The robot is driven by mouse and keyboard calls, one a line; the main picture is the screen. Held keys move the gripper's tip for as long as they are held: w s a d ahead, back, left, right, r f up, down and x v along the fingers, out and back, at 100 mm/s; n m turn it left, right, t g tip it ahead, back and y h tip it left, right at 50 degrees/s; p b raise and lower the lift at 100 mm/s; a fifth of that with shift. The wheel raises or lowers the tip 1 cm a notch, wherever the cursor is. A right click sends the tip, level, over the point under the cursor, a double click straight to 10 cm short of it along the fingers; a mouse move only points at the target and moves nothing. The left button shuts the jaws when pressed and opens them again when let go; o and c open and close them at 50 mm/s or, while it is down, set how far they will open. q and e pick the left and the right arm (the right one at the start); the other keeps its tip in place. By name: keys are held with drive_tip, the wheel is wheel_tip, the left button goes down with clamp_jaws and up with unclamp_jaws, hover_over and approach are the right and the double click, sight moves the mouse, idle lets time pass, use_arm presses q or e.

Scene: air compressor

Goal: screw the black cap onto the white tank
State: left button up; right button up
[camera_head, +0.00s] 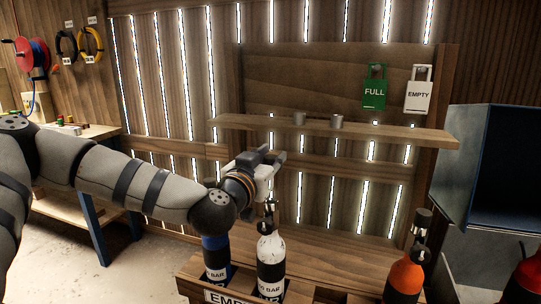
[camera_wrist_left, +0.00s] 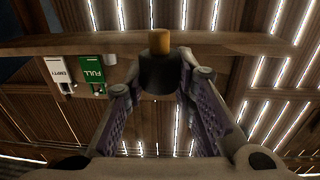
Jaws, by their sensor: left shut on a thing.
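The white tank (camera_head: 271,262) stands upright in a wooden crate, its dark valve (camera_head: 268,215) bare on top. My left gripper (camera_head: 273,156) is above it, beneath the shelf, pointing toward the slatted wall. In the left wrist view my left gripper (camera_wrist_left: 160,85) is shut on a dark cylindrical piece with an orange-yellow end, which I take for the black cap (camera_wrist_left: 158,75). It is held at the fingertips, apart from the tank. The cap cannot be made out in the head view. My right gripper is not in view.
A blue tank (camera_head: 214,262) stands left of the white one in the crate (camera_head: 190,285). An orange tank (camera_head: 404,277) with a grey cap (camera_head: 421,222) stands right. A blue cabinet (camera_head: 500,160) is at right.

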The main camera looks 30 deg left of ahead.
use_arm(q)
wheel_tip(320, 180, down, 5)
drive_tip(key=shift+f+b, duration=0.1)
drive_tip(key=shift+b, duration=0.3)
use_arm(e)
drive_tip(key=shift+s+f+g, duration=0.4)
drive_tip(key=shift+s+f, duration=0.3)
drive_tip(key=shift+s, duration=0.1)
use_arm(q)
drive_tip(key=shift+r, duration=0.2)
drive_tip(key=shift+f, duration=0.15)
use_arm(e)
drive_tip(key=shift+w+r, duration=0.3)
use_arm(q)
drive_tip(key=shift+p, duration=0.4)
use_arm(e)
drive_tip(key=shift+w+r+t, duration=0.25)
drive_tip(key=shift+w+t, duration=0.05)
